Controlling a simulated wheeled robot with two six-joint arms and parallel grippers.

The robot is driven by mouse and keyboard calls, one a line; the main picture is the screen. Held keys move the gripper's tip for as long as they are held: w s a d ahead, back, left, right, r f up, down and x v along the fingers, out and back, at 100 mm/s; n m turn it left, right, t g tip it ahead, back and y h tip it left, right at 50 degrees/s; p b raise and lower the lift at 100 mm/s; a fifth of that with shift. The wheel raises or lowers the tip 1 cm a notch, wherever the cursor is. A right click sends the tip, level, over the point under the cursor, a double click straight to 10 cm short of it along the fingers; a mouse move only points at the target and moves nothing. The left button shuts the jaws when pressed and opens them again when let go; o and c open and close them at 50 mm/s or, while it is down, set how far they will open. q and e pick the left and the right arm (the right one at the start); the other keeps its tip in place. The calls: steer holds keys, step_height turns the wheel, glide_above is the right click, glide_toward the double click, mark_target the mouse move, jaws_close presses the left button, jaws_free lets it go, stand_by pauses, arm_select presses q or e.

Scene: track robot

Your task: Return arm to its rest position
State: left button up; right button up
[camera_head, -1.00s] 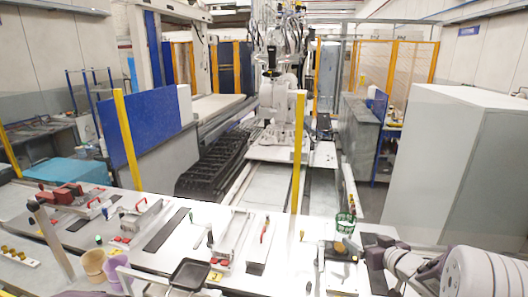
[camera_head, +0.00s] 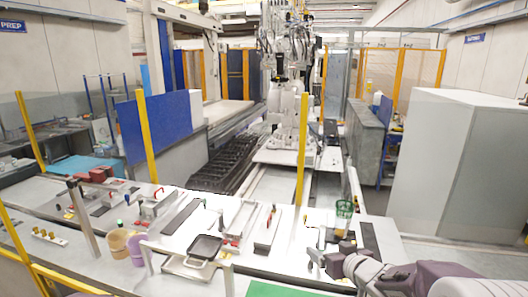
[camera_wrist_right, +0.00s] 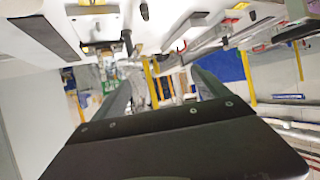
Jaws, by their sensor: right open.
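My right arm (camera_head: 375,275) comes in from the lower right in the head view, grey with a mauve upper part. Its dark gripper (camera_head: 318,259) points left over the front right of the white worktable (camera_head: 185,263). In the right wrist view the two dark fingers of the right gripper (camera_wrist_right: 162,92) stand wide apart with nothing between them. The worktable and its tools show upside down beyond them. My left gripper is not in view.
Yellow posts (camera_head: 302,150) rise along the table. A large grey cabinet (camera_head: 440,165) stands at right.

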steer(key=s+f+m+g+h, duration=0.1)
steer(key=s+f+g, duration=0.1)
steer(key=s+f, duration=0.2)
steer(key=s+f+g+h, duration=0.1)
steer(key=s+f+g, duration=0.1)
steer(key=s+f, duration=0.2)
steer(key=s+f+m+g+h, duration=0.1)
steer(key=s+f+g, duration=0.1)
steer(key=s+f, duration=0.2)
steer(key=shift+s+f+m+g+b, duration=0.1)
steer(key=shift+s+m+g+b, duration=0.1)
steer(key=shift+s, duration=0.6)
steer(key=shift+s+f+m+g+b, duration=0.1)
steer(key=shift+s+b, duration=0.05)
steer(key=shift+s, duration=0.6)
steer(key=s+f+g, duration=0.3)
steer(key=s+g, duration=0.1)
steer(key=s, duration=0.6)
steer(key=shift+a+f+g, duration=0.25)
steer(key=shift+a+g, duration=0.05)
steer(key=shift+s, duration=0.1)
